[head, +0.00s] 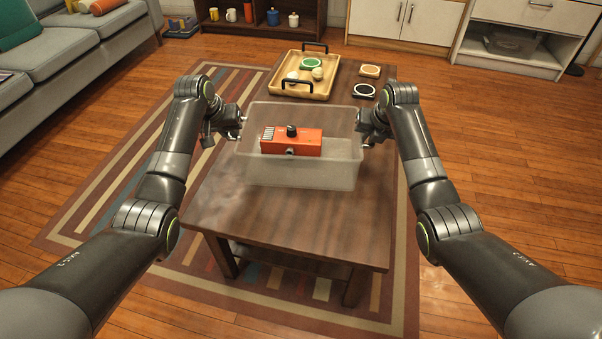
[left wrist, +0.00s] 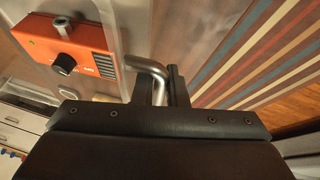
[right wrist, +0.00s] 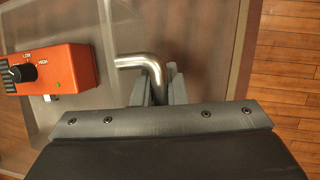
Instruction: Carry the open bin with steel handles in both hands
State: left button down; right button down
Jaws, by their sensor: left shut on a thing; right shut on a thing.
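The open bin (head: 255,172) is clear, frosted plastic and looks level above the near part of the wooden table. I cannot tell whether its base touches the tabletop. An orange box (head: 292,141) with a black knob lies in it; it also shows in the left wrist view (left wrist: 62,40) and the right wrist view (right wrist: 70,70). My left gripper (head: 238,124) is shut on the bent steel handle (left wrist: 150,66) at the bin's left side. My right gripper (head: 364,128) is shut on the steel handle (right wrist: 140,61) at the right side.
On the table (head: 300,225), beyond the bin, stands a wooden tray (head: 302,96) with black handles and small round things in it. Two coasters (head: 370,71) (head: 364,90) lie to its right. The table's near part is bare. A grey sofa (head: 70,65) stands at the left.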

pick_arm(q)
jog(key=shift+f, duration=0.2)
pick_arm(e)
jog(key=shift+f, duration=0.2)
